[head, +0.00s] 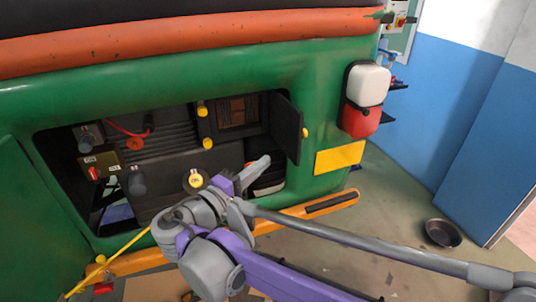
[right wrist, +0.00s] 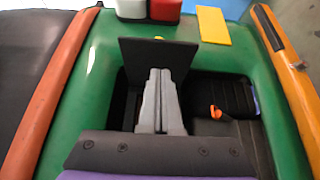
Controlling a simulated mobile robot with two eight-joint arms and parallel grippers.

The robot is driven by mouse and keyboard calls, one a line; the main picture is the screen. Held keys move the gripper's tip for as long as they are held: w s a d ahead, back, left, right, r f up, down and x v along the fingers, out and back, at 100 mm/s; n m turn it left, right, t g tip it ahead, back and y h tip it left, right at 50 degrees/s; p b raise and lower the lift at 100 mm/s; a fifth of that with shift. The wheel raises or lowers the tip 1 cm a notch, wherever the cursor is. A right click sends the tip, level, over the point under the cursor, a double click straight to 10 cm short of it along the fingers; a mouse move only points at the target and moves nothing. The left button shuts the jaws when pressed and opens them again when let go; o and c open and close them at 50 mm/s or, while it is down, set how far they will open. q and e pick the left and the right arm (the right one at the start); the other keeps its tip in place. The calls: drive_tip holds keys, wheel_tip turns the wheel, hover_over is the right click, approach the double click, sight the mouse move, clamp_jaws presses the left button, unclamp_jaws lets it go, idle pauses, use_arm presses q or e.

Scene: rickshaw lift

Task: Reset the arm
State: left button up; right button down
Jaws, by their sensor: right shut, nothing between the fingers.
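My right arm (head: 215,250), grey and purple, reaches in from the lower right of the head view to the open rear bay of a green rickshaw (head: 230,75). My right gripper (head: 264,160) is at the right part of the bay opening, near the open dark door panel (head: 288,128). In the right wrist view its grey fingers (right wrist: 160,76) are together and empty, with the dark panel (right wrist: 150,58) just beyond them. I cannot tell whether they touch it. My left gripper is not in view.
The bay holds a yellow-capped part (head: 194,181), a red-handled box (head: 98,170) and a red hose (head: 128,131). An orange bumper (head: 130,262) runs below. A dark round pan (head: 442,233) lies on the floor at right, by a blue wall (head: 440,110).

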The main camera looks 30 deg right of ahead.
drive_tip(key=s+f+g+y, duration=0.1)
drive_tip(key=s+f+y, duration=0.35)
drive_tip(key=f, duration=0.45)
drive_tip(key=s+f+g+y, duration=0.1)
drive_tip(key=s+f+y, duration=0.35)
drive_tip(key=f, duration=0.35)
drive_tip(key=s+a+f+m+t+y, duration=0.1)
drive_tip(key=s+a+f+y, duration=0.1)
drive_tip(key=a+f+y, duration=0.2)
drive_tip(key=s+a+f+m+y+p, duration=0.1)
drive_tip(key=s+a+f+m+y, duration=0.1)
drive_tip(key=s+a+f+y, duration=0.1)
wheel_tip(320, 180, down, 3)
drive_tip(key=a+y, duration=0.1)
drive_tip(key=a, duration=0.2)
drive_tip(key=shift+s+m+t, duration=0.25)
drive_tip(key=shift+m+t, duration=0.05)
drive_tip(key=shift+t, duration=0.1)
drive_tip(key=shift+d+r, duration=0.1)
drive_tip(key=shift+d, duration=0.05)
